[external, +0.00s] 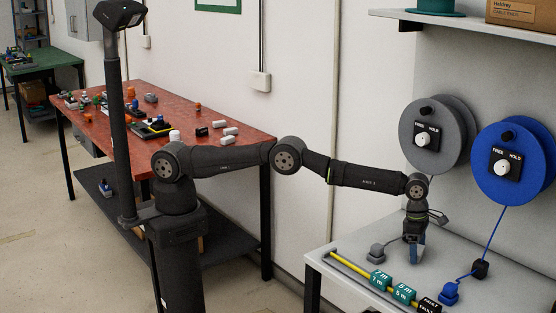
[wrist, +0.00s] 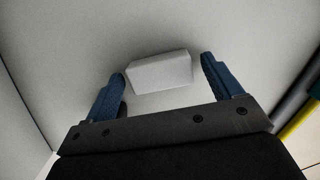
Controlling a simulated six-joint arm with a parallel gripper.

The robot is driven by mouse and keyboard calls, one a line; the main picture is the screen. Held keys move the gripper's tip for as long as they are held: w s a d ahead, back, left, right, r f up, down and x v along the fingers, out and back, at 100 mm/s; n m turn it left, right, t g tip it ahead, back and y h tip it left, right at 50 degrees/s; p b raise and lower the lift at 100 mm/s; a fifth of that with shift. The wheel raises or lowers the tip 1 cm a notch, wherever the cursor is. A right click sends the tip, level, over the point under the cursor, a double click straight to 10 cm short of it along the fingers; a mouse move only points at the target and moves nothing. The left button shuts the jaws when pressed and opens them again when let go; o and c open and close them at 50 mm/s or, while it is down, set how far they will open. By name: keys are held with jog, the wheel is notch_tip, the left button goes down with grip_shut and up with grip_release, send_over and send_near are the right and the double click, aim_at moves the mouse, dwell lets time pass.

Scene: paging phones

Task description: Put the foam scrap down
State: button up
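A pale grey-white block, which looks like the foam scrap (wrist: 161,72), lies between and just beyond the tips of my gripper (wrist: 164,75) in the wrist view. The two blue fingers stand wide, with a clear gap to the block on the right and a small gap on the left. In the external view my gripper (external: 414,262) points down at the pale table (external: 345,254), its blue tips at or close to the surface. The foam scrap cannot be made out there.
A grey connector (external: 377,251) lies left of my gripper. A blue connector (external: 449,292) and a black piece (external: 480,268) on the blue cord are at right. A yellow rail with teal length markers (external: 404,289) runs along the front. Grey (external: 434,128) and blue (external: 514,157) reels hang behind.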

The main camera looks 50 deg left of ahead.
aim_at(419, 249)
notch_tip(419, 249, up, 12)
jog(key=a, duration=0.1)
jog(key=shift+s+a, duration=0.3)
jog(key=shift+s, duration=0.05)
dwell(0.5)
jog(key=f, duration=0.4)
jog(key=d+f, duration=0.1)
jog(key=f, duration=0.7)
jog(key=shift+w+d+f, duration=0.2)
jog(key=shift+w+d, duration=0.15)
notch_tip(419, 249, up, 3)
jog(key=shift+f, duration=0.2)
jog(key=shift+r, duration=0.5)
